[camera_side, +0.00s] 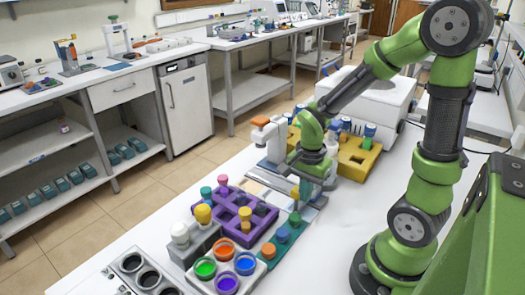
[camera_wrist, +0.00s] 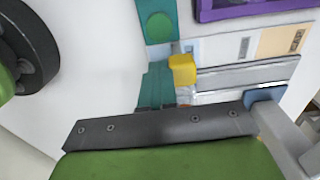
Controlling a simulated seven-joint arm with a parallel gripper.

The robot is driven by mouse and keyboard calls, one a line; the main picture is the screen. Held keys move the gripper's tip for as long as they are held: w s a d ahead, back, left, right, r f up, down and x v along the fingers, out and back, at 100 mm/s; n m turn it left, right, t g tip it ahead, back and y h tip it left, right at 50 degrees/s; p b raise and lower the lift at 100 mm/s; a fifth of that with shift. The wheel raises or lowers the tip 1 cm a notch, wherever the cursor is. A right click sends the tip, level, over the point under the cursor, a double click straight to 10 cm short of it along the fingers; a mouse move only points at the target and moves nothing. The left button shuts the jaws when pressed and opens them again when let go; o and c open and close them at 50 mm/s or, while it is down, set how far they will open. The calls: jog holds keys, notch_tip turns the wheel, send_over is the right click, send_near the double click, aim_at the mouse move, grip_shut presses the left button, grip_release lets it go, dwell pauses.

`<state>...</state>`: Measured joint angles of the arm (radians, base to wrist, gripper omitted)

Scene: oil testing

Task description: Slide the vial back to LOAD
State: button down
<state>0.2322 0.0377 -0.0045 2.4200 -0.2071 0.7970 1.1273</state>
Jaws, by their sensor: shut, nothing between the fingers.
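My gripper (camera_side: 304,190) points down over the slide fixture, shut and empty. A metal rail (camera_wrist: 248,78) runs left to right in the wrist view, with a small yellow block (camera_wrist: 182,68) at its left end. I cannot tell whether this block is part of the slide or the top of the vial. A white label (camera_wrist: 245,46) and a tan label (camera_wrist: 284,40) lie beside the rail, their words too small to read. The vial itself is not clearly visible. My gripper body covers the near side of the fixture.
A purple rack (camera_side: 226,212) and a teal rack (camera_side: 270,258) with capped vials stand in front. Open colored cups (camera_side: 225,283) sit nearer. A white device (camera_side: 270,143) and a yellow rack (camera_side: 352,168) stand behind. The white table is clear to the right.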

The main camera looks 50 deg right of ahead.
jog(key=shift+w, duration=2.75)
jog(key=w, duration=0.3)
jog(key=shift+s, duration=0.25)
notch_tip(320, 180, up, 8)
jog(key=shift+s+f, duration=0.15)
jog(key=shift+f, duration=0.1)
